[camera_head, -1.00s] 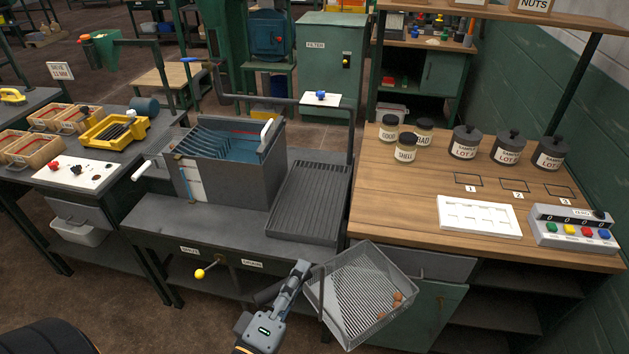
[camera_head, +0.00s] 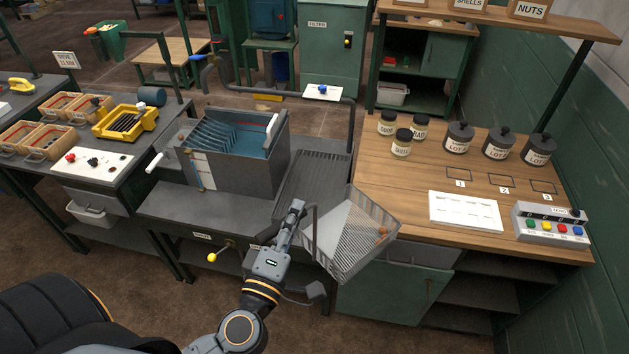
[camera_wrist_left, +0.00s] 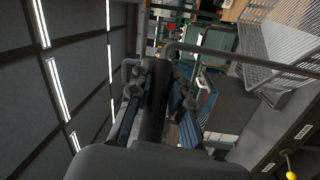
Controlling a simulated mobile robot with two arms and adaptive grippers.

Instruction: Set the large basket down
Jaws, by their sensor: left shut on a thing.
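The large basket (camera_head: 345,240) is a grey wire-mesh basket with a few small brown pieces near its right side. It is tilted in the head view, over the front edge between the grey bench and the wooden counter. My left gripper (camera_head: 297,212) is shut on the basket's handle at its left side. In the left wrist view, the gripper (camera_wrist_left: 152,105) closes around a dark bar, and the basket mesh (camera_wrist_left: 285,40) shows at upper right. Whether the basket's underside touches anything is hidden. My right gripper is not seen.
A ribbed grey drain board (camera_head: 312,175) lies behind the basket, right of a water tank (camera_head: 235,165). The wooden counter (camera_head: 400,185) holds jars, a white tray (camera_head: 465,212) and a button box (camera_head: 548,228). A yellow-knobbed lever (camera_head: 212,257) sticks out in front.

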